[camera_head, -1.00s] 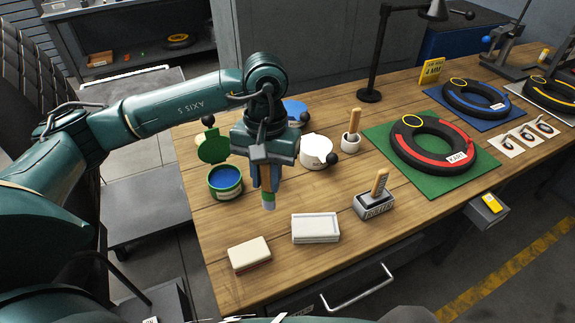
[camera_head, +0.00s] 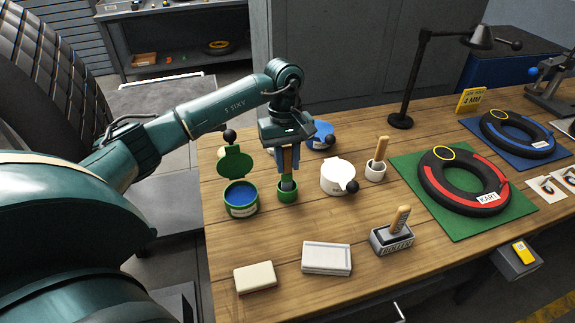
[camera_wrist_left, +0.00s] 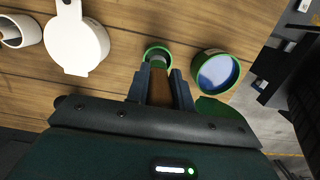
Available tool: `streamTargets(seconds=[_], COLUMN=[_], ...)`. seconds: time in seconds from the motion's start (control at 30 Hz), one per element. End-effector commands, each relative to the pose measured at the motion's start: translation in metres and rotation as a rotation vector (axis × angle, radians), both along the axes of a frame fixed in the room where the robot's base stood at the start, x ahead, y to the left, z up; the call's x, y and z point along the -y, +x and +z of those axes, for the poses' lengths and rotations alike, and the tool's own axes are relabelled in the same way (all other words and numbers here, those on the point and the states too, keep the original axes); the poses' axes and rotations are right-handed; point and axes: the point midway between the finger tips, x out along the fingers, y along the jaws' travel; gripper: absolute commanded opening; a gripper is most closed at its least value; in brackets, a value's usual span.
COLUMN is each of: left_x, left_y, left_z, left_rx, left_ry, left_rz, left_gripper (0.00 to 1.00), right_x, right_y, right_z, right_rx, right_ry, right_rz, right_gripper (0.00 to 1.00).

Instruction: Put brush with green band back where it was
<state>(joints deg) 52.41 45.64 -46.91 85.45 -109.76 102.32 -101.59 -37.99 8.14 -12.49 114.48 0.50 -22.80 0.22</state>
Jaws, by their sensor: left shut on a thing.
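My left gripper (camera_head: 288,170) points down and is shut on the wooden handle of a brush (camera_wrist_left: 161,90). The brush is upright and its lower end is at the mouth of a small green-rimmed cup (camera_head: 287,197); how deep it sits is hard to tell. The cup also shows in the left wrist view (camera_wrist_left: 157,49), right below the brush. My right gripper is not in view.
An open green tin of blue contents (camera_head: 241,211) stands just left of the cup. A white lidded pot (camera_head: 337,178) and a white cup with a wooden-handled tool (camera_head: 375,172) stand right. A blue-lidded pot (camera_head: 322,136) is behind.

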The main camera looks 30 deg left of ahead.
Motion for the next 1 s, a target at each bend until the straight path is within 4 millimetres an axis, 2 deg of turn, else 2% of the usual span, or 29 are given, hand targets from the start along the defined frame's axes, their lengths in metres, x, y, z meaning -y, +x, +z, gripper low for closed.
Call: streamTargets(seconds=[0.13, 0.5, 0.53, 0.77, 1.0], left_x=[0.0, 0.0, 0.0, 0.0, 0.0], left_y=[-0.001, 0.0, 0.0, 0.0, 0.0], left_z=[-0.02, -0.027, -0.026, -0.025, -0.024], left_rx=[-0.004, -0.001, -0.001, -0.001, -0.001], left_ry=[0.0, 0.001, 0.001, 0.001, 0.0], left_rz=[0.0, -0.001, -0.001, -0.001, -0.001], left_gripper=[0.0, 0.0, 0.25, 0.44, 0.45], right_x=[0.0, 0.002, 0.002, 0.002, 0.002], right_y=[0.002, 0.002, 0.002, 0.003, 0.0], right_z=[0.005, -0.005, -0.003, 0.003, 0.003], right_rx=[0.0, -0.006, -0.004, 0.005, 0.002], right_ry=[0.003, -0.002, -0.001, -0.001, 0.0], right_rz=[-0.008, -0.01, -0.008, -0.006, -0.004], right_gripper=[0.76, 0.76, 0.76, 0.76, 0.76])
